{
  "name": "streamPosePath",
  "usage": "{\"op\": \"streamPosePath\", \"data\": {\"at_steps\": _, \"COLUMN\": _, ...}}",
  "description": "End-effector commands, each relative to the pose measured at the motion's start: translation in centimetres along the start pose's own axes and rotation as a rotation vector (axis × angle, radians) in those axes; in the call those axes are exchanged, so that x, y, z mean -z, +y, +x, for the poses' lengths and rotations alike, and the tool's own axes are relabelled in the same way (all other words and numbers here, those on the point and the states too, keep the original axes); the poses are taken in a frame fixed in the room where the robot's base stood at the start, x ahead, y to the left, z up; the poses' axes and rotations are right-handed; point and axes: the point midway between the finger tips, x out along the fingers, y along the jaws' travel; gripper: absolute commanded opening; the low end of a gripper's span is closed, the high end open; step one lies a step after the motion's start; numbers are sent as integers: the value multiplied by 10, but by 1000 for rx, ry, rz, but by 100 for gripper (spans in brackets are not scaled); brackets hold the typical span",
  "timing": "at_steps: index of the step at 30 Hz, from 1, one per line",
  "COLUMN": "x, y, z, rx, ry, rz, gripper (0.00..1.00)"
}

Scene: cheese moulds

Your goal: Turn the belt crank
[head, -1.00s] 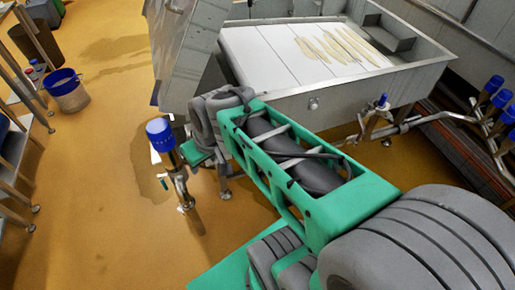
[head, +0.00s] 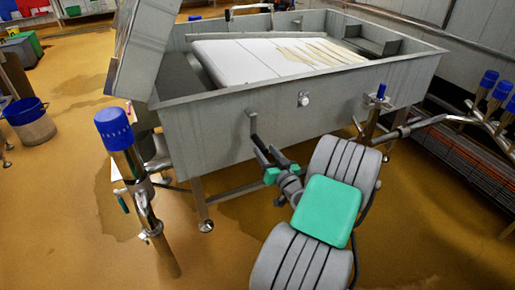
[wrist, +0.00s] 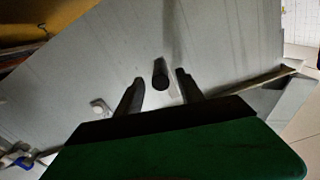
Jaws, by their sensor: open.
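The belt crank (head: 252,122) is on the near wall of the steel vat (head: 215,135). It has a grey arm and a dark handle (head: 257,143) that sticks out towards me. My gripper (head: 268,158) is in front of the crank, with its fingers pointing at the handle. In the wrist view the handle (wrist: 160,72) shows nearly end-on, between the two dark fingertips (wrist: 158,86). The fingers are apart, with a gap on each side of the handle. I cannot tell how far the handle reaches in between them.
A pale round knob (head: 304,98) is right of the crank on the same wall. A blue-capped post (head: 113,128) stands at left, and steel pipes (head: 420,122) run at right. A white belt (head: 235,62) with pale strips lies in the vat.

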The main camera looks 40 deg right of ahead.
Motion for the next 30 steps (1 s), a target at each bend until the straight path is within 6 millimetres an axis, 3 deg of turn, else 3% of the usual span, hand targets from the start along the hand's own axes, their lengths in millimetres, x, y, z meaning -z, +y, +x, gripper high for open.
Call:
{"op": "streamPosePath", "data": {"at_steps": 3, "x": -1, "y": -2, "z": 26, "rx": 6, "ry": 0, "rz": -2, "gripper": 45}}
{"op": "streamPosePath", "data": {"at_steps": 9, "x": -1, "y": -2, "z": 54, "rx": 4, "ry": -2, "rz": 0, "gripper": 45}}
{"op": "streamPosePath", "data": {"at_steps": 18, "x": 0, "y": -2, "z": 58, "rx": 3, "ry": -1, "rz": 1, "gripper": 44}}
{"op": "streamPosePath", "data": {"at_steps": 30, "x": 0, "y": -2, "z": 58, "rx": 3, "ry": -1, "rz": 1, "gripper": 11}}
